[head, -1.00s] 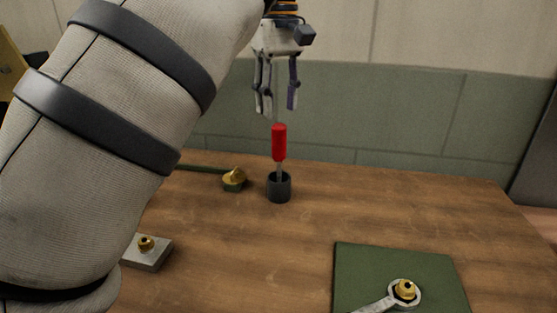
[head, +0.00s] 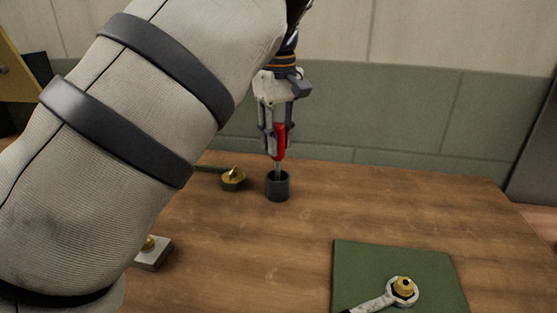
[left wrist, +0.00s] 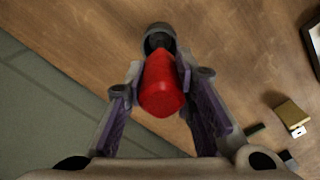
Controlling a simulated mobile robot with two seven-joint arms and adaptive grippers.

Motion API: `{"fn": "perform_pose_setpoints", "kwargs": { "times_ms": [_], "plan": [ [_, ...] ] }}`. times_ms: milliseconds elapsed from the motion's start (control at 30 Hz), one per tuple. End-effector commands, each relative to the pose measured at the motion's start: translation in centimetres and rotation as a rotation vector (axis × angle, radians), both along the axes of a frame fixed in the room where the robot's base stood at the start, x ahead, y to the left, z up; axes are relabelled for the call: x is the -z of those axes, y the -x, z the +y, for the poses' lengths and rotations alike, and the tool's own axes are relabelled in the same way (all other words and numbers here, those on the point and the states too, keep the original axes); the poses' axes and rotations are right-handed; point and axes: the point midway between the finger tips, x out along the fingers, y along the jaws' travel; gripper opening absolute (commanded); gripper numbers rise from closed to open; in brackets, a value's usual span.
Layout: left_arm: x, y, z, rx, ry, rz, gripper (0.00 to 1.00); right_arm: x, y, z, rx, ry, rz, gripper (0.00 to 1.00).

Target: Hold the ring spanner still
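The ring spanner (head: 374,304) lies on the green mat (head: 385,262), its ring around a brass hex fitting (head: 403,287). Its handle runs to the lower left, to a small dark patch at the picture's bottom edge that I cannot identify. My left gripper (head: 277,152) points down around the red-handled tool (head: 279,138), which stands upright in a dark cup (head: 278,187). In the left wrist view the fingers (left wrist: 160,72) lie on both sides of the red handle (left wrist: 162,85); whether they press on it is unclear. My right gripper does not show.
A brass part (head: 233,179) lies left of the cup. A grey block (head: 153,254) with a brass fitting is partly hidden by my left arm. The wooden table (head: 310,225) is clear between cup and mat. A green-panelled wall stands behind.

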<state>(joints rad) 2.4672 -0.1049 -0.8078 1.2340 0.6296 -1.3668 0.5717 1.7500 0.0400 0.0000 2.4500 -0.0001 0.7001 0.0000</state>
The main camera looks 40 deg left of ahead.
Motion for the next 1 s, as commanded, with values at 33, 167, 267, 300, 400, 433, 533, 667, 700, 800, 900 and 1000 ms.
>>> {"fn": "perform_pose_setpoints", "kwargs": {
  "times_ms": [33, 167, 267, 300, 400, 433, 533, 667, 700, 800, 900, 1000],
  "plan": [
    [0.0, 0.0, 0.0, 0.000, 0.000, 0.000, 0.00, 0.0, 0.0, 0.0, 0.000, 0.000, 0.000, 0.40],
    [-0.3, 0.0, 0.0, 0.000, 0.000, -0.001, 0.00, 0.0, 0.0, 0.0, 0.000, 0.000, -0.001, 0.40],
    [-1.3, -0.1, 0.0, 0.001, 0.001, -0.004, 0.00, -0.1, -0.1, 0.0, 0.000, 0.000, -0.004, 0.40],
    [-1.7, -0.1, 0.0, 0.001, 0.001, -0.005, 0.00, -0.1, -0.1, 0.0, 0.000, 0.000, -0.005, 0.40],
    [-2.8, 0.0, 0.0, 0.000, 0.000, -0.005, 0.00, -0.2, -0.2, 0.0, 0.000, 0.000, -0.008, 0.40],
    [-3.1, 0.0, 0.0, 0.000, 0.000, -0.005, 0.00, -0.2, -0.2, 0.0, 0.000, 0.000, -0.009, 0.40],
    [-4.1, -0.1, 0.0, 0.002, 0.000, -0.003, 0.00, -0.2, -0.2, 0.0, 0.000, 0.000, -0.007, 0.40],
    [-5.4, 0.0, 0.0, 0.000, 0.001, -0.003, 0.00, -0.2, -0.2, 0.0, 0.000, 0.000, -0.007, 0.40],
    [-5.8, 0.0, 0.0, 0.001, 0.000, -0.003, 0.00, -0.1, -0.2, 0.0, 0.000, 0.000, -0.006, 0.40],
    [-6.8, -0.1, 0.0, 0.001, 0.000, -0.001, 0.00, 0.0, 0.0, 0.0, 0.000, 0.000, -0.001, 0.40],
    [-7.8, -0.1, 0.0, 0.001, 0.001, -0.002, 0.00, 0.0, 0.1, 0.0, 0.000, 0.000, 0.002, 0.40],
    [-8.8, -0.1, 0.0, 0.001, -0.001, -0.001, 0.00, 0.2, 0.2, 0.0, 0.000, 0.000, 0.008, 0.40]
  ]
}}
